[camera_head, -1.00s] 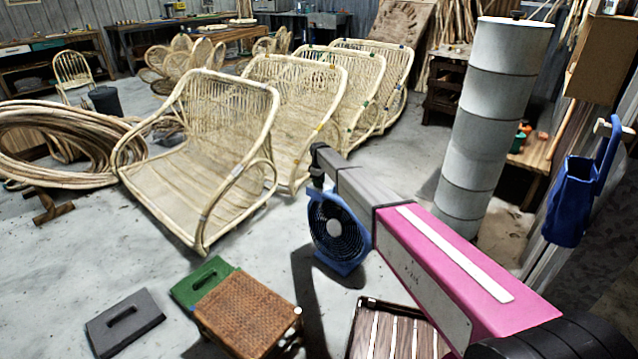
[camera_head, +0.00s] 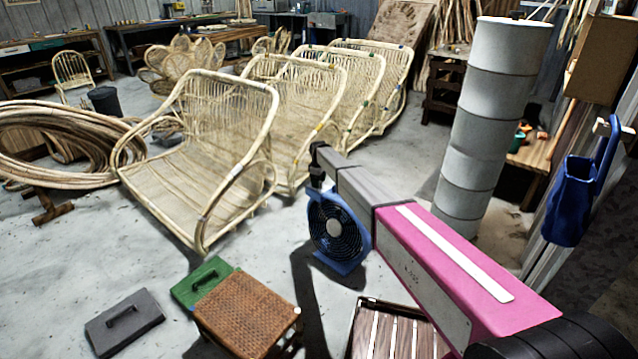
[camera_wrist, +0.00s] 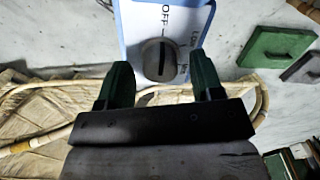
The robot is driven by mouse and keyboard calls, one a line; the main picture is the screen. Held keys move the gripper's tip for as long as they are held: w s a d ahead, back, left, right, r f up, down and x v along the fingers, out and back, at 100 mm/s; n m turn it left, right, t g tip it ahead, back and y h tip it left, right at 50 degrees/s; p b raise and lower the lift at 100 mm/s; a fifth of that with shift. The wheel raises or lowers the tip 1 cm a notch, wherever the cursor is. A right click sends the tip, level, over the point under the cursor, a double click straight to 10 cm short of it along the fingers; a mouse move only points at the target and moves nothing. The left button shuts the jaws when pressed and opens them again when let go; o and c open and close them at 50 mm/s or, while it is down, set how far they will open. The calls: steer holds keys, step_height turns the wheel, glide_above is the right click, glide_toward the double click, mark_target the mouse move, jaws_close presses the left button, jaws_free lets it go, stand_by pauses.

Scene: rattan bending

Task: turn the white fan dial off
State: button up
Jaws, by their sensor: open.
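The blue fan (camera_head: 338,235) stands on the concrete floor, under the end of my arm in the head view. In the wrist view its pale, blue-edged panel (camera_wrist: 140,25) carries a round grey dial (camera_wrist: 159,58) with a dark slot across it. "OFF" is printed at the top of the panel, with other marks at the right that are hard to read. My gripper (camera_wrist: 162,82) is open, its dark green fingers on either side of the dial's near edge. I cannot tell whether they touch it. In the head view my gripper (camera_head: 317,168) is small and dark above the fan.
Rattan chair frames (camera_head: 210,150) stand behind and left of the fan. A woven stool (camera_head: 247,312), a green case (camera_head: 203,282) and a grey case (camera_head: 124,322) are in front at left. A slatted crate (camera_head: 395,335) is below my arm. A grey column (camera_head: 490,120) rises at right.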

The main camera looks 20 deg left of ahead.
step_height(320, 180, up, 10)
steer(key=shift+r, duration=0.2)
steer(key=shift+d, duration=0.1)
steer(key=s+d+f+m, duration=0.15)
steer(key=s+d, duration=0.35)
steer(key=d, duration=0.5)
steer(key=s+d+m, duration=0.3)
steer(key=s+d, duration=0.2)
steer(key=d, duration=0.6)
steer(key=s+d+m, duration=0.3)
steer(key=s+d, duration=0.2)
steer(key=d, duration=0.5)
steer(key=s+d+r+m, duration=0.1)
steer(key=s+d+m, duration=0.7)
steer(key=s+d, duration=1.6)
steer(key=s, duration=0.2)
steer(key=shift+s+r, duration=0.35)
steer(key=shift+s, duration=0.05)
steer(key=shift+a+m, duration=0.1)
steer(key=shift+m, duration=0.15)
